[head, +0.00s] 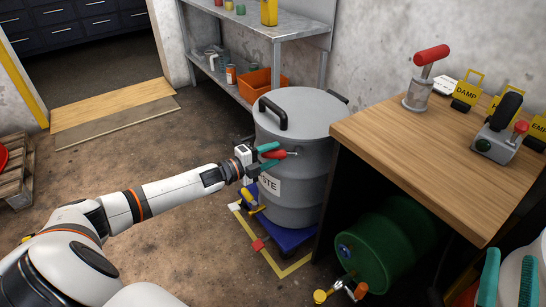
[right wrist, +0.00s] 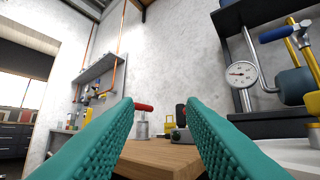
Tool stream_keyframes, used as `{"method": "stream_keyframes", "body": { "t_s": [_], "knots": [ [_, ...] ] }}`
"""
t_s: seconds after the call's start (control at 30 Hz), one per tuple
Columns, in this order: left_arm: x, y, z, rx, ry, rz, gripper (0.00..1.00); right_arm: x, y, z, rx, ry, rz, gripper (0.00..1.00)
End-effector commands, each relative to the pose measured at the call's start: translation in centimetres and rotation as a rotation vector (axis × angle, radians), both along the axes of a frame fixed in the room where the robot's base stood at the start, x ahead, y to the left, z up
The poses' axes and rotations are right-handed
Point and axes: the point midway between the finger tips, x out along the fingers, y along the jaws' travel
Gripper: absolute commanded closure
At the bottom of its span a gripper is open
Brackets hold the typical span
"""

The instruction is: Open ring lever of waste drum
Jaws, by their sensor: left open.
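The grey waste drum (head: 292,175) stands upright with its lid on and a black handle (head: 272,112) on top. Its label, partly hidden by my left gripper, shows "STE". A red ring lever (head: 279,154) sticks out at the drum's upper front side. My left gripper (head: 270,154) has its teal fingers open around the red lever, one above and one below; I cannot tell whether they touch it. My right gripper (head: 508,280) is at the lower right, away from the drum. Its fingers stand apart and empty in the right wrist view (right wrist: 158,110).
The drum stands on a blue dolly (head: 287,236) within yellow floor marking. A wooden bench (head: 400,140) carrying a red-handled device (head: 424,75) is close to its right. A green drum (head: 378,245) lies under it. A metal shelf (head: 275,25) stands behind.

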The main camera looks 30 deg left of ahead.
Motion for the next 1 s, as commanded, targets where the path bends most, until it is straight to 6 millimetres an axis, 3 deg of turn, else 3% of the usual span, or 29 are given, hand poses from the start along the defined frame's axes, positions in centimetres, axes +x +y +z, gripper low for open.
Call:
{"method": "stream_keyframes", "body": {
  "t_s": [0.43, 0.47, 0.73, 1.0],
  "knots": [
    [0.91, -0.39, -0.05, 0.000, 0.001, 0.000, 0.51, -0.61, -0.03, 0.88, 0.019, -0.067, 0.004, 0.64],
    [0.91, -0.39, -0.05, 0.000, 0.001, 0.000, 0.53, -0.61, -0.03, 0.86, 0.019, -0.066, 0.004, 0.64],
    [0.90, -0.39, -0.05, 0.000, 0.001, 0.000, 0.97, -0.59, -0.03, 0.83, 0.019, -0.065, 0.004, 0.64],
    [1.08, -0.54, -0.09, -0.001, 0.001, 0.006, 1.00, -0.58, -0.03, 0.80, 0.019, -0.065, 0.003, 0.64]
  ]
}}
